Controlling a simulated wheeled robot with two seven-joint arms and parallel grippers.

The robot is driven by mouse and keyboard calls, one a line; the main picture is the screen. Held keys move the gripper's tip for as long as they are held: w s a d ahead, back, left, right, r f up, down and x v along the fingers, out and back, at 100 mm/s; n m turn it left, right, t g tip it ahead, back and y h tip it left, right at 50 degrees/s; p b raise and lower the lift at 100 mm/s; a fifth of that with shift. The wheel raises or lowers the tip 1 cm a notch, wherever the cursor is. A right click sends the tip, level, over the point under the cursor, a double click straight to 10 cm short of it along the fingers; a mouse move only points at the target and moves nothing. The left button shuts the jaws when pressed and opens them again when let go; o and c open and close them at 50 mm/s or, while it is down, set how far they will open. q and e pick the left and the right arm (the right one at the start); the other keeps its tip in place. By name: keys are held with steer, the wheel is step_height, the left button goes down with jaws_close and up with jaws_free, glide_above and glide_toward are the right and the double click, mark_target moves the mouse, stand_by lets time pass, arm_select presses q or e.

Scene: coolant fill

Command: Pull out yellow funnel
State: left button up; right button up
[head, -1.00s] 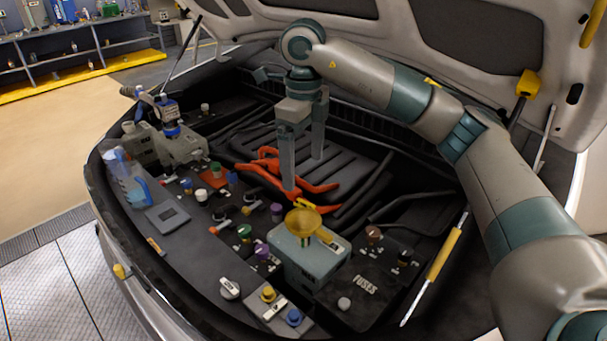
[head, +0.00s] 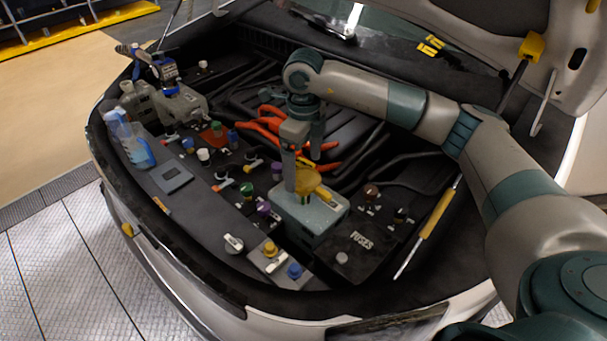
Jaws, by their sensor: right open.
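The yellow funnel (head: 308,181) stands in the top of a grey-green reservoir box (head: 318,216) in the middle of the engine bay. My right gripper (head: 303,178) points down at the funnel from above. One finger is at the funnel's left side and the other is behind it, to the right. The fingers are apart, and I cannot tell whether either touches the funnel. The funnel's lower end is hidden in the box. My left gripper is not in view.
Red-orange cables (head: 268,128) lie just behind the gripper. Several coloured caps crowd the left. The raised hood (head: 440,55) hangs over the back.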

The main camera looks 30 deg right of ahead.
mark_target(304, 178)
step_height(304, 178, down, 4)
steer(key=shift+r+p, duration=0.25)
steer(key=shift+p, duration=0.2)
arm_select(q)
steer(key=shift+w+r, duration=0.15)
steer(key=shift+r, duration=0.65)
arm_select(e)
steer(key=shift+f, duration=0.8)
steer(key=c, duration=1.1)
steer(key=shift+o, duration=0.8)
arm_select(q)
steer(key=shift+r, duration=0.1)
arm_select(e)
steer(key=shift+r, duration=0.45)
arm_select(q)
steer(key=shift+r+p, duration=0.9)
steer(key=shift+p, duration=0.25)
arm_select(e)
steer(key=shift+r, duration=2.3)
